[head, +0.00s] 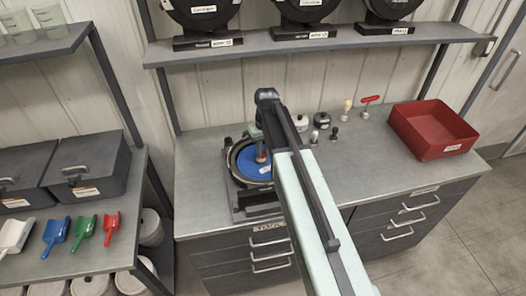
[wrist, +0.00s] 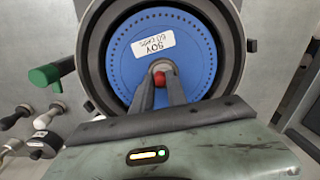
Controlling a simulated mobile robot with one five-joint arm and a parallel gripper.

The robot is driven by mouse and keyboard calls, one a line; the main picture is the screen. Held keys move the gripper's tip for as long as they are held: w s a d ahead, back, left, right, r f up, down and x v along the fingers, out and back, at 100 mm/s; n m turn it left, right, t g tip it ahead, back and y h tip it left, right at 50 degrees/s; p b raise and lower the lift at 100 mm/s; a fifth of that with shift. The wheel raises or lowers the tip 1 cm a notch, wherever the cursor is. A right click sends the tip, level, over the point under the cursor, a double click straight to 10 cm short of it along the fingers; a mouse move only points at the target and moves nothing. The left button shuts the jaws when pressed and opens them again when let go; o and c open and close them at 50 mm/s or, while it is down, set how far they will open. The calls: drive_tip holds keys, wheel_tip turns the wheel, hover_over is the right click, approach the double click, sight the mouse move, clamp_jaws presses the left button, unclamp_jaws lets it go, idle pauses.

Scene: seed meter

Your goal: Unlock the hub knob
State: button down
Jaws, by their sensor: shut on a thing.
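The seed meter (head: 234,158) stands on the bench, its round dark housing open around a blue seed disc (wrist: 190,40). The disc carries a white label reading SOY and a ring of small holes; it also shows in the head view (head: 250,170). The red hub knob (wrist: 159,78) is at the disc's centre. My gripper (wrist: 160,86) is shut on the hub knob, one finger on each side. The fingers hide the knob's sides, and my arm covers part of the meter in the head view.
A green-handled part (wrist: 43,76) sticks out left of the housing. Several small knobbed tools and weights (head: 322,120) stand behind my arm. A red bin (head: 430,140) is at the bench's right. Coloured scoops (head: 84,226) lie on the left shelf. The bench front right is clear.

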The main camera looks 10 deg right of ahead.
sight(264, 153)
drive_tip(key=shift+n, duration=2.1)
drive_tip(key=c, duration=1.3)
unclamp_jaws()
wheel_tip(264, 153, up, 8)
drive_tip(key=p, duration=0.8)
drive_tip(key=shift+w+d, duration=0.1)
drive_tip(key=shift+d, duration=0.05)
drive_tip(key=shift+f, duration=0.15)
